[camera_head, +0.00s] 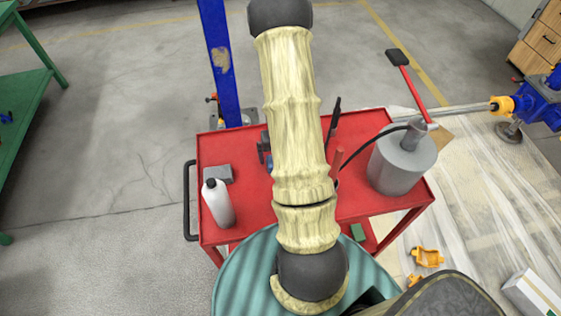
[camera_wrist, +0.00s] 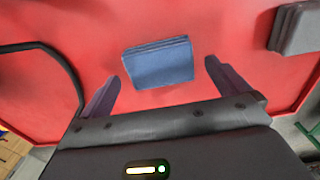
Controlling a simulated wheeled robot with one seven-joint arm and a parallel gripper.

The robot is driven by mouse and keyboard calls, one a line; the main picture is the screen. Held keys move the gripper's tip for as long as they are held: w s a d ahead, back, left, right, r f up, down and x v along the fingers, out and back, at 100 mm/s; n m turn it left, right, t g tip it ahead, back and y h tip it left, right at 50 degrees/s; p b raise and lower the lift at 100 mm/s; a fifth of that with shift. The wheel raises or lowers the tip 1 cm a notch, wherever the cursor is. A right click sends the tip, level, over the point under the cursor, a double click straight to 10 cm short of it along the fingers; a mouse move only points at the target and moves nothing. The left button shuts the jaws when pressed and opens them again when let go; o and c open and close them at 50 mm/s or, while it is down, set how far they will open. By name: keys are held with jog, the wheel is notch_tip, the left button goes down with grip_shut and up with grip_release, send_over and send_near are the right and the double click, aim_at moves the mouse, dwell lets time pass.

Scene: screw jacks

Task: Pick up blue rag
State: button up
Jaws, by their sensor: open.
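The blue rag (camera_wrist: 158,62) looks like a flat, folded, roughly rectangular bundle. In the wrist view it lies on the red cart top (camera_wrist: 225,25), ahead of my gripper. My gripper (camera_wrist: 162,71) is open, with one dark finger on each side of the rag and clear gaps between. The fingers are not touching it, and I cannot tell their height above the cart top. In the head view my arm covers the middle of the red cart (camera_head: 358,208). A small dark bluish shape shows beside the arm there, but I cannot tell what it is.
A grey block (camera_head: 217,174) and a white bottle (camera_head: 218,203) stand on the cart's left side; the block also shows in the wrist view (camera_wrist: 297,28). A grey canister (camera_head: 402,160) with a black hose stands right. A blue post (camera_head: 222,65) rises behind.

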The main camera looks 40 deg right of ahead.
jog(key=shift+w+d+f, duration=0.1)
jog(key=shift+d+f, duration=0.05)
jog(key=shift+f, duration=1.65)
jog(key=c, duration=0.9)
jog(key=shift+r, duration=0.1)
notch_tip(320, 180, up, 9)
jog(key=shift+w+r, duration=0.1)
jog(key=shift+s+r, duration=0.2)
jog(key=shift+r, duration=0.2)
